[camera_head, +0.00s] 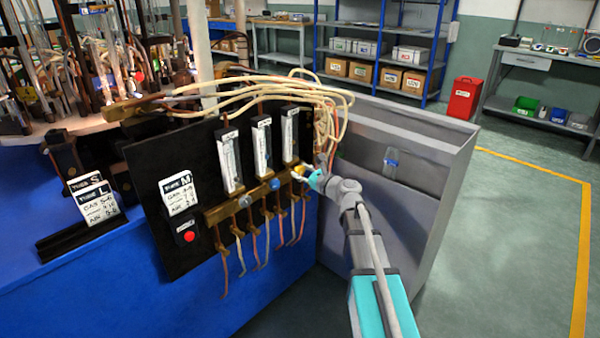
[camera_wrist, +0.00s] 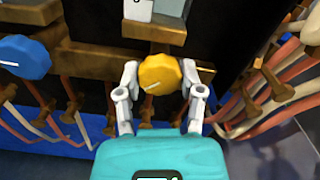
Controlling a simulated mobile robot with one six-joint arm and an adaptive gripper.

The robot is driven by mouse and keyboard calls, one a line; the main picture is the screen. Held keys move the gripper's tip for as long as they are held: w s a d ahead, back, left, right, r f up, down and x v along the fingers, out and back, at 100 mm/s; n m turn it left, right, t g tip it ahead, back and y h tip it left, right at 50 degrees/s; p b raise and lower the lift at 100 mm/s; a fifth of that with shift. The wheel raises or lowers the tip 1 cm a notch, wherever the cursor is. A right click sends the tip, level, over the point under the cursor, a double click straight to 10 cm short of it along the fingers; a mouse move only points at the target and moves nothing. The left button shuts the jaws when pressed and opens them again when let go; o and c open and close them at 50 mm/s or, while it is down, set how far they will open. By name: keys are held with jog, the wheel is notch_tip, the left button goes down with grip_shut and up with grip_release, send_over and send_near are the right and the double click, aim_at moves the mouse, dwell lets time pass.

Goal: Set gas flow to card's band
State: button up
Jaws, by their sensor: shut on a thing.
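The black gas panel (camera_head: 195,240) carries three upright flow tubes, a left one (camera_head: 229,160), a middle one (camera_head: 262,146) and a right one (camera_head: 290,134), over a brass manifold. My gripper (camera_head: 302,173) is at the knob under the right tube. In the wrist view my gripper (camera_wrist: 160,85) is shut on the yellow knob (camera_wrist: 160,74), one finger at each side. The knob's white mark points left and slightly down. A blue knob (camera_head: 274,184) sits under the middle tube. A card marked M (camera_head: 179,188) is on the panel's left. The float levels are too small to read.
Cards marked S and L (camera_head: 97,207) stand in a black holder on the blue bench (camera_head: 60,300). Pale hoses (camera_head: 270,88) loop over the panel's top and thin tubes hang below the manifold. A grey cabinet (camera_head: 425,190) stands close on the right.

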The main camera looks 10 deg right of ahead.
jog(key=shift+a+n, duration=0.1)
jog(key=shift+n, duration=0.6)
jog(key=o, duration=1.2)
jog(key=shift+s, duration=0.1)
jog(key=v, duration=1.2)
